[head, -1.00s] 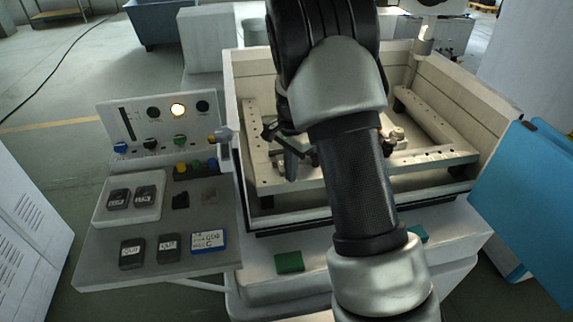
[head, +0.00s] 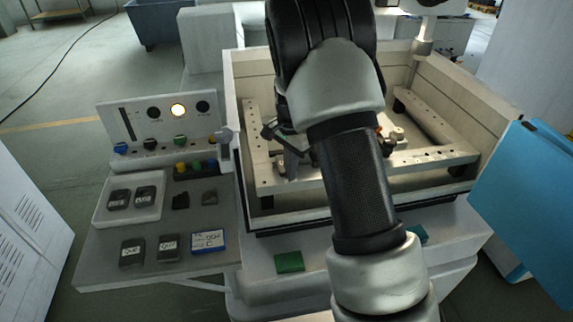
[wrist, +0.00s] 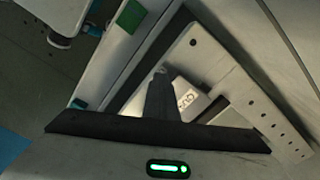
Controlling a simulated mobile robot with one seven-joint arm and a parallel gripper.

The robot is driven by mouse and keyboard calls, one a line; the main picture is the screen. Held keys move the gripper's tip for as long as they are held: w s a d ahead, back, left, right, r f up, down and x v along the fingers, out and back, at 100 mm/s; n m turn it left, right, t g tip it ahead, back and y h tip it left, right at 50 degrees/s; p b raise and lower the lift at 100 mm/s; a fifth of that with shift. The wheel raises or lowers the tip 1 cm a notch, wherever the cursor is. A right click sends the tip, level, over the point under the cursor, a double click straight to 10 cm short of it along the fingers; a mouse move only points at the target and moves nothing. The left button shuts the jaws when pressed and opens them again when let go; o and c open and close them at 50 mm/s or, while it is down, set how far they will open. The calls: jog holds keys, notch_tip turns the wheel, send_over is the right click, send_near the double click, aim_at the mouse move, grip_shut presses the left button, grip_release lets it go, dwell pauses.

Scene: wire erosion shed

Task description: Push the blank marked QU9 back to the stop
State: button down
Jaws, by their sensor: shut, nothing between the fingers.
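The blank (wrist: 196,103) shows in the wrist view as a pale metal piece with a white label and dark marks, which look like QU9 turned on its side. It lies inside the tank beside the pale frame bar (wrist: 236,88). My gripper (wrist: 160,74) is shut and empty, and its fingers cover the blank's left part. I cannot tell whether they touch it. In the head view my gripper (head: 290,162) points down inside the tank by the frame's left part. My arm hides the middle of the tank there, and I cannot make out the blank or the stop.
The tank (head: 236,100) has raised walls around the frame. A blue door (head: 525,200) is at the right.

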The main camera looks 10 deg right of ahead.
jog(key=shift+w, duration=0.8)
jog(key=shift+s, duration=0.1)
jog(key=shift+s, duration=0.65)
notch_tip(320, 180, up, 7)
jog(key=p, duration=0.4)
jog(key=shift+p, duration=0.4)
